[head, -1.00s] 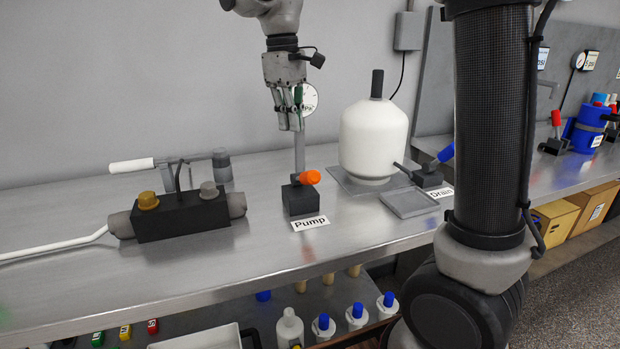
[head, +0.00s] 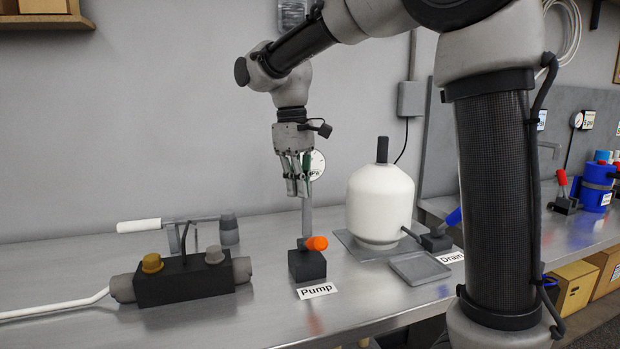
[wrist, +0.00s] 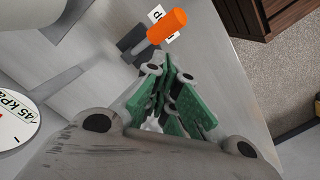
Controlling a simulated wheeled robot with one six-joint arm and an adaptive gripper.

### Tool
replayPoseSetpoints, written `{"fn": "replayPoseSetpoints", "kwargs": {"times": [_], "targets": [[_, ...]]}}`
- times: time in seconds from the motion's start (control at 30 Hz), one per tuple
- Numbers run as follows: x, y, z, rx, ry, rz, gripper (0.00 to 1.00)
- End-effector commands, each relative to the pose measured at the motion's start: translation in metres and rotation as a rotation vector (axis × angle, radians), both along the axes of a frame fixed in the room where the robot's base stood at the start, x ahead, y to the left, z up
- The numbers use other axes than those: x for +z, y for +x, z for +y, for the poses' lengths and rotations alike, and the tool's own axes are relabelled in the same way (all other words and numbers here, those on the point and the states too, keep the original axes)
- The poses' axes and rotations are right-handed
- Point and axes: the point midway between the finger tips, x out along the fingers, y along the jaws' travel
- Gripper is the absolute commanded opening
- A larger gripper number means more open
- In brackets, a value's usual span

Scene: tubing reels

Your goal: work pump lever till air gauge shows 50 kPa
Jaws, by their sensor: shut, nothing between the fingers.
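The pump is a black block (head: 307,266) with an orange-tipped lever (head: 317,243) and a "Pump" label in front. In the wrist view the orange lever end (wrist: 167,25) shows beyond my fingertips. My gripper (head: 300,192) is shut and empty, pointing down above the pump, apart from the lever. The round white air gauge (head: 317,164) is partly hidden behind my gripper, above a grey post.
A white tank (head: 379,205) stands right of the pump, with a blue drain lever (head: 453,217) and a grey tray (head: 420,268) beside it. A black clamp device (head: 184,281) with a white-handled lever lies at left. Bare bench lies between it and the pump.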

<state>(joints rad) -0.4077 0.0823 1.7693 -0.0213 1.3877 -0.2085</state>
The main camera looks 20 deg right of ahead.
Motion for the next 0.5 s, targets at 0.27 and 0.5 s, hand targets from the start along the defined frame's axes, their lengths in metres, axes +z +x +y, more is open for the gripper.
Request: {"fn": "replayPoseSetpoints", "kwargs": {"times": [0.27, 0.5], "targets": [[-0.005, -0.006, -0.005, -0.001, 0.0, 0.0, 0.0], [-0.023, -0.029, -0.02, 0.001, 0.0, 0.0, 0.0]]}}
